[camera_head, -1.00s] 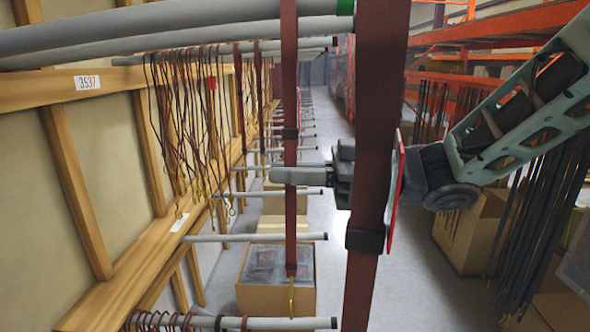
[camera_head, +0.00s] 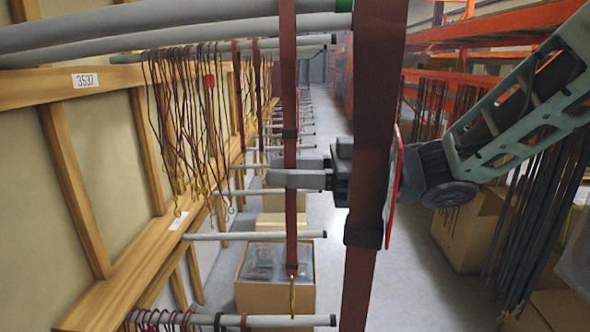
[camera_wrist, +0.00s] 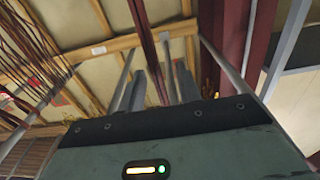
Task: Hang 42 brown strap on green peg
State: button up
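A brown strap (camera_head: 290,215) hangs vertically in the head view, with a dark buckle and a brass hook at its lower end. It crosses in front of the thick grey pegs and runs out of the top of the picture. The green peg tip (camera_head: 343,8) shows at the top, partly hidden by a wider, nearer brown strap (camera_head: 372,110). My gripper (camera_head: 285,171) is at the thinner strap, fingers pointing left. In the wrist view, a brown strap (camera_wrist: 147,45) runs between the two separated fingers (camera_wrist: 157,88). My gripper is open, with gaps beside the strap.
Several grey pegs (camera_head: 255,236) stick out from the wooden rack (camera_head: 75,200) at left. Thin cords with hooks (camera_head: 185,120) hang there. Cardboard boxes (camera_head: 275,297) stand below. Dark straps (camera_head: 545,220) hang at right. The aisle floor (camera_head: 415,290) is clear.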

jog(key=d+b, duration=0.6)
jog(key=d, duration=1.1)
jog(key=w+a+f+m+t+h+b, duration=0.2)
jog(key=w+a+f+m+t+h, duration=0.3)
jog(key=w+f+t, duration=0.3)
notch_tip(320, 180, down, 8)
jog(key=s+r+m+t+h, duration=0.1)
jog(key=s+m+h, duration=0.1)
jog(key=m+h, duration=0.3)
jog(key=s+d+f+g+h+b, duration=0.1)
jog(key=s+f+g+h, duration=0.2)
jog(key=s+f, duration=0.4)
jog(key=s+d+f+g+h+b, duration=0.1)
jog(key=s+f+g+h, duration=0.3)
jog(key=s, duration=1.3)
notch_tip(320, 180, down, 3)
jog(key=d+g, duration=0.1)
jog(key=g, duration=0.1)
jog(key=shift+r+g+h, duration=0.15)
jog(key=shift+g+h, duration=0.15)
